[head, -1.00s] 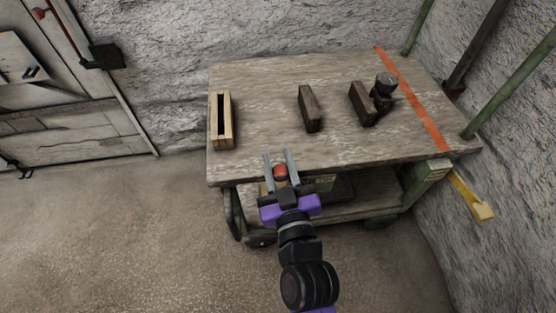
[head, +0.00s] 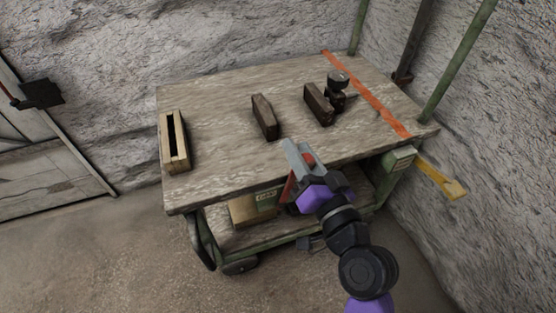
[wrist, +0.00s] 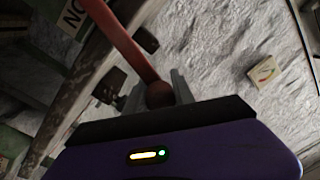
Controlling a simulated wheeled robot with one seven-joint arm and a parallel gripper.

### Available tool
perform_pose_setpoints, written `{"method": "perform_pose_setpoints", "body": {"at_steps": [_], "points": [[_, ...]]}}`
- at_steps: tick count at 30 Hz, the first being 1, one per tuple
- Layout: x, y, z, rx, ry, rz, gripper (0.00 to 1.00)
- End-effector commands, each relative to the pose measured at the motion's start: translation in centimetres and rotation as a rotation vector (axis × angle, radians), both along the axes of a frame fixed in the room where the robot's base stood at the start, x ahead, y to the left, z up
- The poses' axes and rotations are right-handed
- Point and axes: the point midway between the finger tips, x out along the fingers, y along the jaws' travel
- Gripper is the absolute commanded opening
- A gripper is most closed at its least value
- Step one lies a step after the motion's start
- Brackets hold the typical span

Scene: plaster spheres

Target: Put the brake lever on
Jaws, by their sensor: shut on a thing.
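The brake lever is a red bar with a round knob; in the wrist view the red bar (wrist: 133,48) runs from the top edge down to the knob between my fingers. In the head view a short red piece of it shows just below the tabletop's front edge (head: 287,187). My gripper (head: 302,152) is shut on the knob, at the front edge of the cart. It also shows in the wrist view (wrist: 158,95). The lever's far end and pivot are hidden in the head view.
The wooden cart top (head: 220,110) carries a slotted wooden box (head: 174,150), two dark blocks (head: 265,118) (head: 316,104) and a dark metal piece (head: 337,88). A yellow pointer (head: 440,178) sticks out at the right. Rough walls stand behind and right; floor is clear at left.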

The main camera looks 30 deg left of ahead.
Motion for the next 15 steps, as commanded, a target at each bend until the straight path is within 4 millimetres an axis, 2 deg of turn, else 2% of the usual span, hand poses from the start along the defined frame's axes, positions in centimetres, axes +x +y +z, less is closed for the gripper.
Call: {"method": "perform_pose_setpoints", "body": {"at_steps": [6, 15], "points": [[2.1, -1.9, -1.0, 0.100, 0.118, -0.004, 0.00], [3.5, -3.0, -1.8, 0.179, 0.211, -0.004, 0.00]]}}
